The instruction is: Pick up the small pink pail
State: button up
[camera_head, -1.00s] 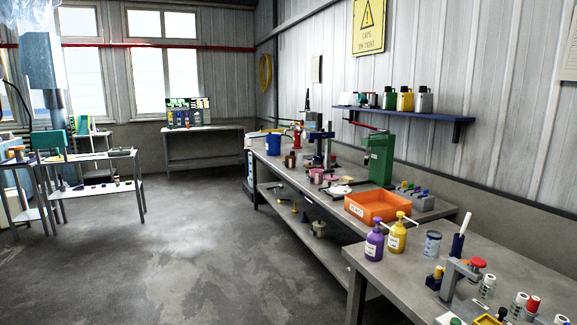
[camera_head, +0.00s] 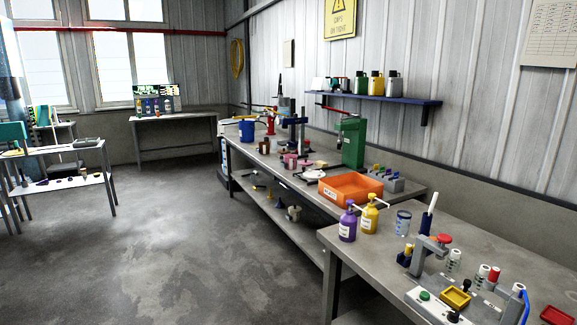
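A small pink item (camera_head: 290,161), which looks like the pail, stands on the long grey workbench (camera_head: 262,178) at mid-distance. Another pinkish item (camera_head: 304,163) is close to its right. Both are too small for me to make out a handle. A white dish (camera_head: 315,173) lies just in front of them. My gripper is not in view.
An orange bin (camera_head: 350,188) and a green machine (camera_head: 352,141) stand on the bench to the right. A purple pump bottle (camera_head: 348,224) and a yellow one (camera_head: 369,215) are on the nearer bench. A blue bucket (camera_head: 246,131) is farther back. The left floor is open.

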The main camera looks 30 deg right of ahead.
aim_at(290, 162)
jog(key=i, duration=2.7)
jog(key=i+z, duration=0.1)
jog(key=i, duration=0.45)
jog(key=i+z, duration=0.15)
jog(key=i, duration=0.4)
jog(key=i+j+z, duration=0.1)
jog(key=i, duration=0.45)
